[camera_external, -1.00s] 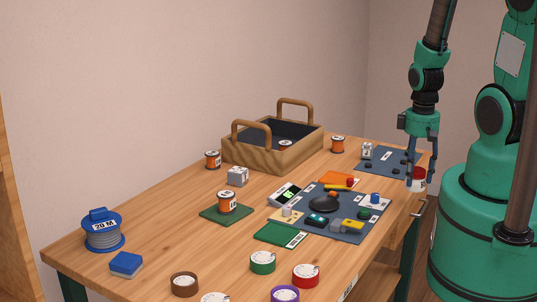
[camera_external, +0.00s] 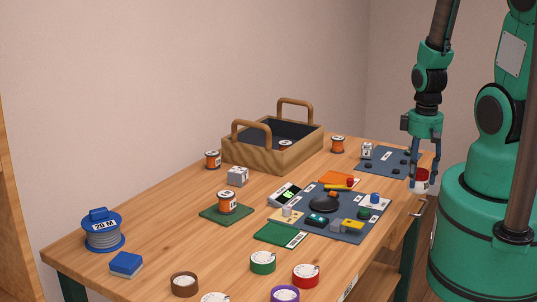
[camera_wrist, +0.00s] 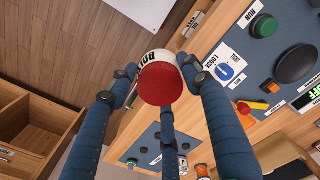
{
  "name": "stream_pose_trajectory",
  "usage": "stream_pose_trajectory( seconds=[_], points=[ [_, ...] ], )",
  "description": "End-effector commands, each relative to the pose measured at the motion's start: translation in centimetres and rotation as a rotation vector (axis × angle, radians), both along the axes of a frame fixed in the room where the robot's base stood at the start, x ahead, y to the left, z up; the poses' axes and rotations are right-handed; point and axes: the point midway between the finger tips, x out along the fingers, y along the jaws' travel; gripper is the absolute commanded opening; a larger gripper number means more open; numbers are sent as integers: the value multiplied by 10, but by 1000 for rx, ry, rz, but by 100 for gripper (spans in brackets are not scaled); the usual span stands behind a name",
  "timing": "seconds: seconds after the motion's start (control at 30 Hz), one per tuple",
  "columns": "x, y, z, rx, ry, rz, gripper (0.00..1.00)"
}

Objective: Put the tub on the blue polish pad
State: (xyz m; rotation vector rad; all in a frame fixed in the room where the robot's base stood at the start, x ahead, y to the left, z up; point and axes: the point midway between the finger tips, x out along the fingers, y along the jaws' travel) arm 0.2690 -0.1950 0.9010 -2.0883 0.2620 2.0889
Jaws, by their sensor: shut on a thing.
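The tub is white with lettering and a red end. It hangs in my gripper (camera_external: 422,168) off the right end of the table, and shows as a small white and red shape (camera_external: 421,183). In the wrist view the tub (camera_wrist: 160,82) sits between the blue fingers of my gripper (camera_wrist: 158,74), which are shut on it. A small block with a blue top and paler base (camera_external: 126,262), which looks like the blue polish pad, lies at the table's front left, far from my gripper. Its top looks bare.
A wooden caddy (camera_external: 262,156) with two raised handles stands at the back. A dark mat (camera_external: 340,232) with several small parts lies mid-right. A cable reel (camera_external: 102,232) stands behind the blue block, and tape rolls (camera_external: 262,262) line the front. The wood between reel and green pad (camera_external: 210,213) is clear.

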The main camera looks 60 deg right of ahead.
Motion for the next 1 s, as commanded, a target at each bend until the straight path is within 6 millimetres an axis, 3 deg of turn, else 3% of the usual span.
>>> stream_pose_trajectory(
  seconds=[0.33,0.53,0.77,1.0],
  points=[
    [2,0,0,0,0,4,20],
    [14,1,3,0,0,40,20],
    [49,7,11,0,0,138,20],
    [101,23,20,0,0,283,20]
  ],
)
